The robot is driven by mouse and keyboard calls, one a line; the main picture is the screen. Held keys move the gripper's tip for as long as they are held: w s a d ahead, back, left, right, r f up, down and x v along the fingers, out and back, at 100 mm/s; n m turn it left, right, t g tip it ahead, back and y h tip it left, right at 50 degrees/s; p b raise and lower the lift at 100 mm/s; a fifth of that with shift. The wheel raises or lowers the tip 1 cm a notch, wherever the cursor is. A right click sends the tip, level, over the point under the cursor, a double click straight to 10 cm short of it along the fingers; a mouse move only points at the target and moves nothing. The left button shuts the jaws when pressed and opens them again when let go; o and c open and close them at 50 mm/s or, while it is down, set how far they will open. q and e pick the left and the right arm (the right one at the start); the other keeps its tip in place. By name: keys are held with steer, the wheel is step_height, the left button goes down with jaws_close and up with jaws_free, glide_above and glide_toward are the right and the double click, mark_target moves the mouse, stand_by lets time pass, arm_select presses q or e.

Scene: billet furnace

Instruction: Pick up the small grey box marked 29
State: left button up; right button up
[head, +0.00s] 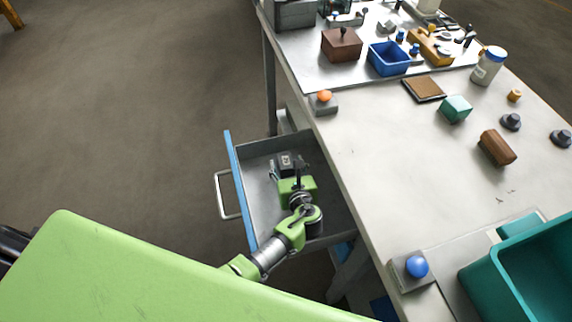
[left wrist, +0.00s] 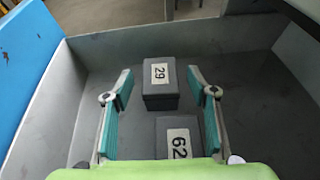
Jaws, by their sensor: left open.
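The small grey box marked 29 (left wrist: 160,82) stands in the open drawer, its white label facing up, and it also shows in the head view (head: 287,161). My left gripper (left wrist: 160,90) is open, with teal-lined fingers pointing toward it. The fingertips are to either side of the box's near part in the wrist view; I cannot tell how deep they reach. A second grey box, marked 62 (left wrist: 178,137), lies nearer the wrist, between the fingers in the picture and partly hidden by the green gripper body. My right gripper is not in view.
The drawer (head: 235,160) has a blue front and grey walls close around my left arm. The table (head: 370,160) overhangs at right, with an orange button (head: 323,97), a blue button (head: 417,266), and a teal bin (head: 490,285). Open floor lies left.

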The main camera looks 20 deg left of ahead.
arm_select(q)
steer(key=c, duration=1.3)
steer(key=shift+c, duration=0.2)
